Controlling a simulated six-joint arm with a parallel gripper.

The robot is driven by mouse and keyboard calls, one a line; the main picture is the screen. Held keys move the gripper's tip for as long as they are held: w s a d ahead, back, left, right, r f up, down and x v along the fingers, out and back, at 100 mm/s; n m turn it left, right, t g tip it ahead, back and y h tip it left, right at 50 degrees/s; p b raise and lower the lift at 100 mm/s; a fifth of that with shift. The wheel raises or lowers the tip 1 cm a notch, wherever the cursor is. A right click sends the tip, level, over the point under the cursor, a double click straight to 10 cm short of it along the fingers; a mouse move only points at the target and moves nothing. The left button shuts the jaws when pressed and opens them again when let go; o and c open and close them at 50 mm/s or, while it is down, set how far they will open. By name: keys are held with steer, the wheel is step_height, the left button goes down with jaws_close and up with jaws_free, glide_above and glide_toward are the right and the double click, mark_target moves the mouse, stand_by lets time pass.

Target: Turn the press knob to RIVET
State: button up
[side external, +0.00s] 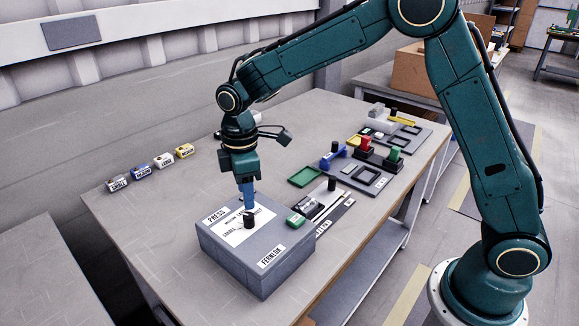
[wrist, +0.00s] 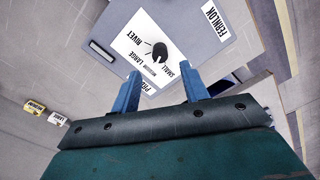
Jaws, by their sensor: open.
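The press is a grey box (side external: 255,262) with PRESS and FERNLOK labels, at the near part of the table in the side view. Its black knob (side external: 250,221) stands on a white dial plate, and the knob also shows in the wrist view (wrist: 160,52). The plate (wrist: 138,50) reads RIVET, LARGE, MEDIUM and SMALL around the knob; another word is partly hidden by a finger. I cannot tell which label the knob points at. My gripper (wrist: 162,80) is open, its blue fingers apart and empty, pointing down close above the knob in the side view (side external: 248,204).
Trays with coloured parts (side external: 365,172) lie farther back. Several small labelled boxes (side external: 140,171) line the left table edge. The table's left middle is clear.

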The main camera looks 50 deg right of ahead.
mark_target(248, 215)
steer(key=shift+f, duration=3.3)
steer(key=shift+c, duration=0.5)
jaws_close()
